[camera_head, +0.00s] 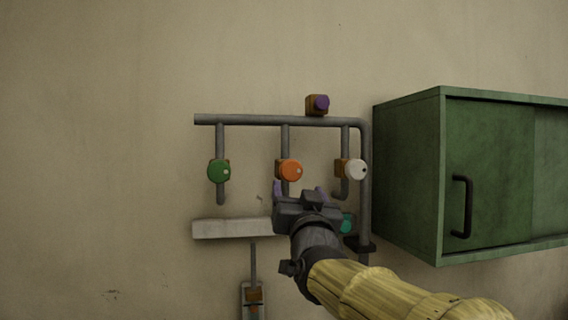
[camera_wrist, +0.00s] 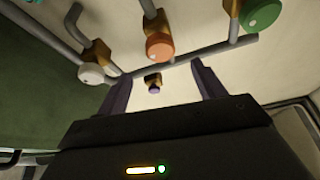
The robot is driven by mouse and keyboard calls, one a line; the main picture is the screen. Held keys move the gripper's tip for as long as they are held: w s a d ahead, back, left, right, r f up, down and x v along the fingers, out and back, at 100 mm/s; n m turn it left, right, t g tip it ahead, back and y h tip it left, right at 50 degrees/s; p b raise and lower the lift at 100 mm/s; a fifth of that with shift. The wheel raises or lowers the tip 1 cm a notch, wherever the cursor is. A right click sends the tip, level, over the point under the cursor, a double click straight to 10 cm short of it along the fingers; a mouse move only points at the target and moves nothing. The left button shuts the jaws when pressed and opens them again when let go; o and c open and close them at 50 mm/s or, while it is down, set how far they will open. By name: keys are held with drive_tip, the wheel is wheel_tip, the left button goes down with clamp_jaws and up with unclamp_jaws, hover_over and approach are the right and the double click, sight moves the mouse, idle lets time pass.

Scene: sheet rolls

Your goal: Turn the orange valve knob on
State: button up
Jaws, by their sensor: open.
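The orange valve knob (camera_head: 290,171) is a round knob on the middle of three downward pipes on the wall. A small pale dot shows on its face. In the wrist view the orange knob (camera_wrist: 159,46) is above the space between the fingers. My gripper (camera_head: 300,190) is open and empty, just below the orange knob in the head view. Its two purple-grey fingers (camera_wrist: 160,85) stand apart in the wrist view, and neither is seen touching the knob.
A green knob (camera_head: 219,171) is left and a white knob (camera_head: 357,170) right of the orange one. A purple knob (camera_head: 321,102) sits above the pipe. A teal knob (camera_head: 347,223) is partly hidden behind my gripper. A pale ledge (camera_head: 230,228) runs below. A green cabinet (camera_head: 408,180) juts out at right.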

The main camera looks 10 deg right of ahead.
sight(292, 174)
drive_tip(key=p+x, duration=0.5)
drive_tip(key=x, duration=0.5)
drive_tip(key=shift+w+r, duration=0.1)
drive_tip(key=shift+w, duration=0.2)
drive_tip(key=shift+c, duration=0.2)
drive_tip(key=c, duration=1)
